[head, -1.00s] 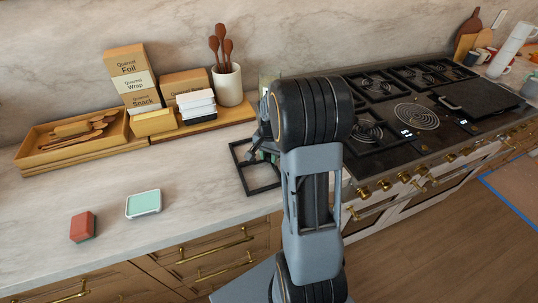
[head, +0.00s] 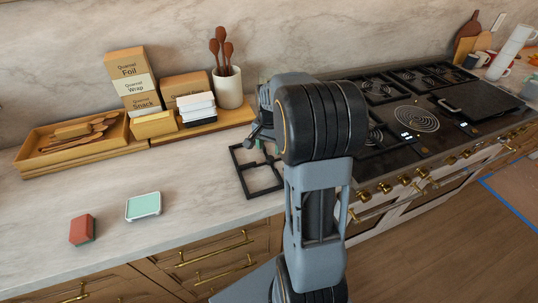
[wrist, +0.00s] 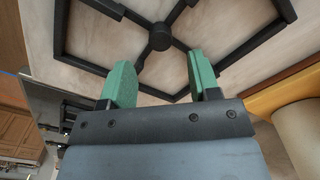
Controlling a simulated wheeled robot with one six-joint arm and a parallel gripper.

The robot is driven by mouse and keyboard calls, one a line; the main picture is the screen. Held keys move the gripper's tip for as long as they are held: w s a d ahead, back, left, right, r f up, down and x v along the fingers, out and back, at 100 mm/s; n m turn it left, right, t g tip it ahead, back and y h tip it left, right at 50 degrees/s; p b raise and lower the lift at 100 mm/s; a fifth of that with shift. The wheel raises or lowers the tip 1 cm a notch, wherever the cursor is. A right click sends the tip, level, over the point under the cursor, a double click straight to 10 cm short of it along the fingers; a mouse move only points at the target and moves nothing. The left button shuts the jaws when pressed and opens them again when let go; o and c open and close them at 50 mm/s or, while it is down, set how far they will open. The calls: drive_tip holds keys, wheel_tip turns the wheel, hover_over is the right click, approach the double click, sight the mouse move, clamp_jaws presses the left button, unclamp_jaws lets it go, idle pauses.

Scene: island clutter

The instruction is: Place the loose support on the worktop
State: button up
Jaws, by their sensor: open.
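The loose support, a black square pan grate (head: 257,166) with crossing bars, lies flat on the pale marble worktop (head: 190,180), left of the hob. The wrist view shows its round hub and bars (wrist: 160,37) beyond my fingers. My gripper (wrist: 162,80) is open, with two green fingers apart and nothing between them. In the head view my gripper (head: 261,143) is over the far part of the grate, partly hidden by my arm. The fingers look clear of the bars.
The black hob (head: 415,118) with other grates is at right. A wooden tray of utensils (head: 70,150), boxes (head: 185,84) and a white crock of spoons (head: 228,87) stand at the back. A red sponge (head: 82,229) and a green-lidded box (head: 143,206) lie at front left.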

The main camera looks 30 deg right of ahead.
sight(269, 159)
wheel_tip(269, 159, up, 6)
drive_tip(key=s+a+n+t, duration=0.4)
drive_tip(key=s+a+n, duration=0.7)
drive_tip(key=s+a, duration=0.3)
drive_tip(key=shift+a+r+n, duration=0.3)
drive_tip(key=shift+a+r, duration=0.15)
drive_tip(key=shift+a, duration=0.2)
